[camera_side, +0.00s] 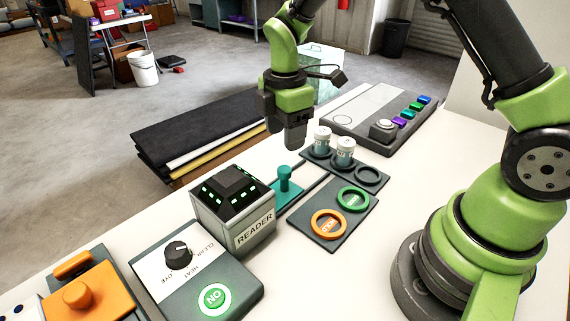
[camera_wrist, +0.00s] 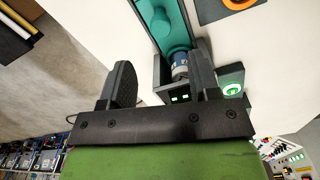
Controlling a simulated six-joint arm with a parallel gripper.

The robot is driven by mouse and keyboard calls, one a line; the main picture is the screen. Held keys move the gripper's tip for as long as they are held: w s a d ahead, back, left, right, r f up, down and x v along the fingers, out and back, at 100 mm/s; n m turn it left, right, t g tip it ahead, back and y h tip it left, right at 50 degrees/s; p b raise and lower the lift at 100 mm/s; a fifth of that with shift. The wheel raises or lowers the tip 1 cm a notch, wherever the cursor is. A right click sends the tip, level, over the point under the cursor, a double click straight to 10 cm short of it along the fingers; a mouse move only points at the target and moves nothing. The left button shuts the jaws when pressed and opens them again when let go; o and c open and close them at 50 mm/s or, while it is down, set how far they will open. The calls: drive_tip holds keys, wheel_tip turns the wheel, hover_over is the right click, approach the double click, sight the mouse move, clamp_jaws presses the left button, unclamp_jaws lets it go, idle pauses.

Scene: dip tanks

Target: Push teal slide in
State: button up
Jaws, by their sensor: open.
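The teal slide (camera_side: 284,184) lies beside the dark reader box (camera_side: 236,210), its upright knob standing clear of the box. In the wrist view the teal slide (camera_wrist: 152,14) runs toward the reader (camera_wrist: 180,98). A small vial with a blue band (camera_wrist: 181,66) shows at the slide's reader end; it is not visible in the side view. My gripper (camera_side: 296,140) points down, above and beyond the knob and not touching it. In the wrist view my gripper (camera_wrist: 161,78) has its two fingers apart, with nothing held between them.
Two capped vials (camera_side: 334,146) stand in a dark rack (camera_side: 372,176) right of the slide. A plate with orange and green rings (camera_side: 343,212) lies in front. The dial panel (camera_side: 190,262) is left of the reader. A button console (camera_side: 375,112) stands behind.

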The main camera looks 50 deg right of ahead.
sight(285, 168)
wheel_tip(285, 168, down, 8)
drive_tip(key=shift+f, duration=0.15)
idle(0.3)
